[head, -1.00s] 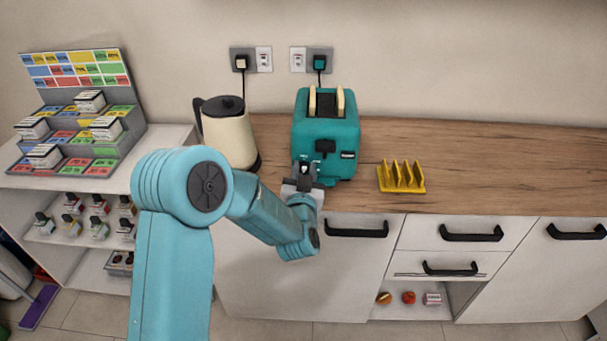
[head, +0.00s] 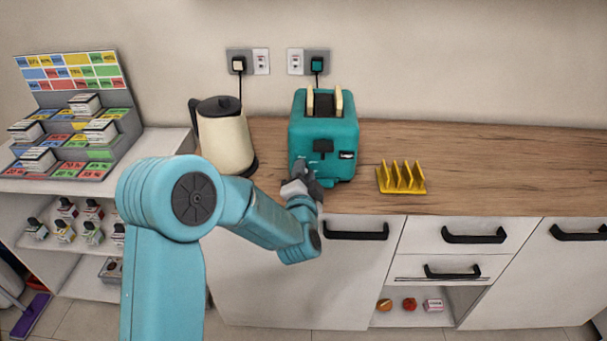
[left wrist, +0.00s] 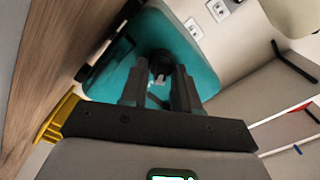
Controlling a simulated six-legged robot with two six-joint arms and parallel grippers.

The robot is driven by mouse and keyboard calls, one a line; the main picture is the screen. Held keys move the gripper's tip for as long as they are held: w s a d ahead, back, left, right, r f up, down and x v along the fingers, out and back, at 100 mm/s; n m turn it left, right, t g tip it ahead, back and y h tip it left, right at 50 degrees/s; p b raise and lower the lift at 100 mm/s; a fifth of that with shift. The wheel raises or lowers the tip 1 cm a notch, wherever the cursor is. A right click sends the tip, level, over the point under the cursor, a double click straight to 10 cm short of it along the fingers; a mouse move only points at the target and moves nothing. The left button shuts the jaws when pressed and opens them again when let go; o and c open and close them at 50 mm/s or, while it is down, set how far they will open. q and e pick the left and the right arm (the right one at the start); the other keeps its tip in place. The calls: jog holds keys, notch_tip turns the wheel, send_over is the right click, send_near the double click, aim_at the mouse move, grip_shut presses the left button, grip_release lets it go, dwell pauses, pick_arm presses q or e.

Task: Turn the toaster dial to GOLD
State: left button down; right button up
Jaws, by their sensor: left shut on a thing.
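The teal toaster (head: 342,133) stands on the wooden counter with two pale bread slices in its top and a black lever on its front. My left gripper (head: 303,176) is at the lower left of the toaster's front. In the left wrist view, the toaster (left wrist: 203,72) is strongly tilted, and my left gripper (left wrist: 160,80) has its fingers closed around the dark dial (left wrist: 160,66). The dial's markings and pointer setting are too small and too covered to read. In the head view the dial is hidden by the gripper. My right gripper is not seen.
A cream kettle (head: 226,138) stands close to the left of the toaster. A yellow rack (head: 402,186) sits to its right. The wooden counter (head: 500,165) beyond the rack is clear. A display stand (head: 72,70) stands at far left. Drawers with black handles lie below.

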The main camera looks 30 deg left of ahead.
pick_arm(q)
jog(key=shift+m, duration=0.5)
jog(key=c, duration=0.8)
grip_release()
jog(key=shift+c, duration=0.2)
jog(key=shift+d, duration=0.1)
jog(key=b+v, duration=1.1)
jog(key=v, duration=0.5)
jog(key=shift+b, duration=0.35)
jog(key=shift+s+f, duration=0.1)
